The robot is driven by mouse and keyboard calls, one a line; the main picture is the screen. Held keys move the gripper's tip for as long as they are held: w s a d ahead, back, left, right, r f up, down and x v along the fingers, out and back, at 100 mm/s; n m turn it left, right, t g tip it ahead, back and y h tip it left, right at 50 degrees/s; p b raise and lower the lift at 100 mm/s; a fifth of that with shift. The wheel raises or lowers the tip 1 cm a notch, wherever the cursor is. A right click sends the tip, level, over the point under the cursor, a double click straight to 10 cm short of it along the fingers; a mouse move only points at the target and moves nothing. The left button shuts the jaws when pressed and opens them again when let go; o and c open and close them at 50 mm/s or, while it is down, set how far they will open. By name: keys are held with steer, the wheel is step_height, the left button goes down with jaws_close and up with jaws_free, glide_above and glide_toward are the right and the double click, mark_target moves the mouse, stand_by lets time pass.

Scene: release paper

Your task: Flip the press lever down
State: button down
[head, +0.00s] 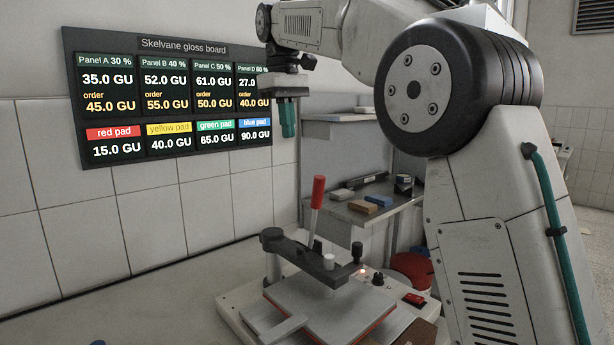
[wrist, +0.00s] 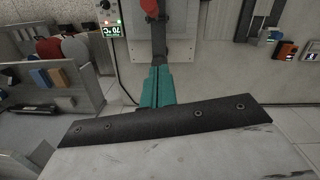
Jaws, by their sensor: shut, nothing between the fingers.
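The press (head: 318,263) stands on the bench at the lower middle of the head view. Its lever has a red handle (head: 318,192) that stands nearly upright, tilted a little to the right at the top. A red grip, probably the same handle, shows at the top edge of the wrist view (wrist: 150,7), partly cut off. My gripper (head: 288,133) has teal fingers pointing down, shut and empty. In the head view it is above and left of the red handle, apart from it. In the wrist view its fingertips (wrist: 157,70) appear just below the red grip.
A flat plate (head: 330,303) lies under the press arm. A shelf (head: 347,212) behind holds several coloured blocks. A gloss board (head: 165,90) hangs on the tiled wall. A red round stool or lid (head: 411,268) is behind right. A small display (wrist: 114,31) shows in the wrist view.

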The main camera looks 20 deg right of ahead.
steer(key=shift+f, duration=0.1)
steer(key=s+d+f, duration=0.3)
steer(key=f, duration=0.7)
steer(key=shift+s+f, duration=0.25)
steer(key=shift+s, duration=0.1)
steer(key=shift+s+d, duration=0.1)
